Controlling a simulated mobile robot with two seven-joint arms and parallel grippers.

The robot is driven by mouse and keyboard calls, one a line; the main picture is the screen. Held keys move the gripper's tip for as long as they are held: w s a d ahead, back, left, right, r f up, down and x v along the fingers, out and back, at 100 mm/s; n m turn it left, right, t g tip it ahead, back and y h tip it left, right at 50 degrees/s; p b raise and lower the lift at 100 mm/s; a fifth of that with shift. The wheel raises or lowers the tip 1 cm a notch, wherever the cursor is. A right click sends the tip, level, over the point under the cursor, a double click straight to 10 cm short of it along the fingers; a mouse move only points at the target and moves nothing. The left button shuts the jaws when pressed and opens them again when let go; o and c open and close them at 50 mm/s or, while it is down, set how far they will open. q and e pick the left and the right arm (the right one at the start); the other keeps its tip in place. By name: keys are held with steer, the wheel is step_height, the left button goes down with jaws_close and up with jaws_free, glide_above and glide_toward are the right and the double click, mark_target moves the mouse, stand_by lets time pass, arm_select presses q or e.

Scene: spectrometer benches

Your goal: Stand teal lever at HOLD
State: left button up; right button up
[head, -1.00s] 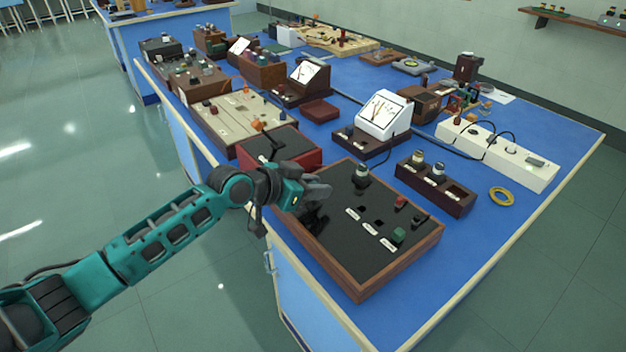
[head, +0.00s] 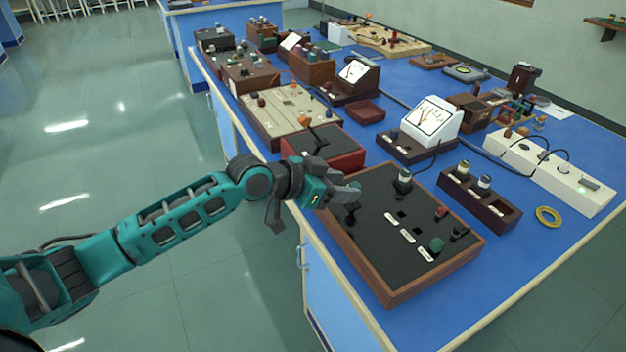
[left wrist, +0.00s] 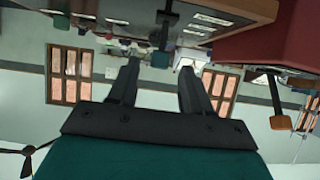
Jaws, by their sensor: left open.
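A dark-topped, wood-framed panel (head: 391,282) lies at the front of the blue bench. My left gripper (head: 352,192) is over its left rear corner, jaws open. In the left wrist view, the teal knob of a dark lever (left wrist: 160,60) shows between the two open fingers (left wrist: 160,76), with its dark arm reaching up to the panel (left wrist: 225,7). I cannot tell whether the fingers touch it. In the head view my gripper mostly hides this lever; only a dark part of it (head: 352,214) shows. The HOLD mark cannot be read. My right gripper is not in view.
A red box with an orange-knobbed lever (head: 305,125) stands just behind the panel. The panel also carries a black-and-cream knob (head: 404,180), a red knob (head: 441,212) and a green knob (head: 437,244). A white meter (head: 432,119) and a socket block (head: 480,206) stand beyond.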

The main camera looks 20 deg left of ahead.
arm_select(q)
steer(key=v, duration=0.8)
steer(key=shift+s, duration=0.15)
steer(key=shift+a, duration=0.1)
steer(key=s+d+f+n+y, duration=0.2)
steer(key=s+f, duration=0.6)
steer(key=f, duration=0.2)
steer(key=s+d+f+n+t+y, duration=0.1)
steer(key=s+f+n+y, duration=0.2)
steer(key=s+f, duration=0.5)
step_height(320, 180, down, 4)
steer(key=shift+s+d+r+y, duration=0.2)
steer(key=shift+s+d+y, duration=0.1)
steer(key=shift+s+d, duration=0.1)
